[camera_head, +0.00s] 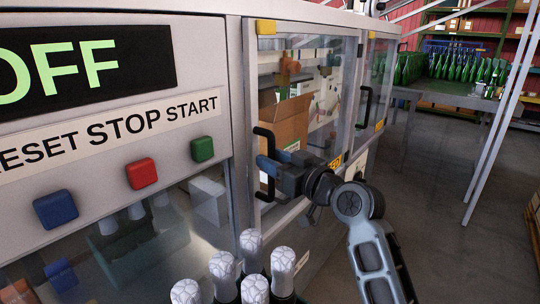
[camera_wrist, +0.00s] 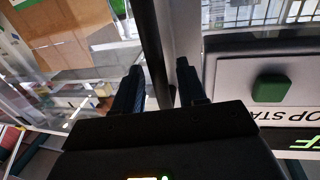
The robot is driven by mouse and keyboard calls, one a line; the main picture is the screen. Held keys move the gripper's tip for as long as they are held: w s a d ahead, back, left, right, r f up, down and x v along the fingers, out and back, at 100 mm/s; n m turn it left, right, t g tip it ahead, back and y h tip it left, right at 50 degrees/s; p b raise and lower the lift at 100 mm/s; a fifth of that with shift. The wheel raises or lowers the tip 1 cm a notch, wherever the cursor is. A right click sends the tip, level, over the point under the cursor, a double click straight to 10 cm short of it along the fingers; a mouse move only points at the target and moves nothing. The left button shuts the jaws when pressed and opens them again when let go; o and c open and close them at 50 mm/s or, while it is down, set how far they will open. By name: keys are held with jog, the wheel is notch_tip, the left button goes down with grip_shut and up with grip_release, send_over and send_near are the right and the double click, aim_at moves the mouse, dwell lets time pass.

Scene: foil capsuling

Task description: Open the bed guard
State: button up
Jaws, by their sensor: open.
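A clear guard door (camera_head: 325,75) in a pale frame closes the front of the machine, with yellow blocks at its edges. Its black vertical bar handle (camera_head: 269,142) is at the left side of the door. My gripper (camera_head: 265,166) is at this handle, with blue fingertips pointing left. In the wrist view the handle bar (camera_wrist: 152,45) runs down between the two open fingers (camera_wrist: 162,78). The fingers look apart from the bar, one on each side. The door appears shut. I see no label naming the bed guard.
A second clear door with a black handle (camera_head: 365,106) is farther right. Left are an OFF display (camera_head: 85,65) and blue, red (camera_head: 141,173) and green (camera_head: 202,149) buttons. Bottles with white tops (camera_head: 283,262) stand below my gripper. Open floor (camera_head: 440,190) lies to the right.

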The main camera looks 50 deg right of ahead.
jog(key=shift+w+d, duration=0.1)
jog(key=shift+w, duration=0.55)
grip_shut()
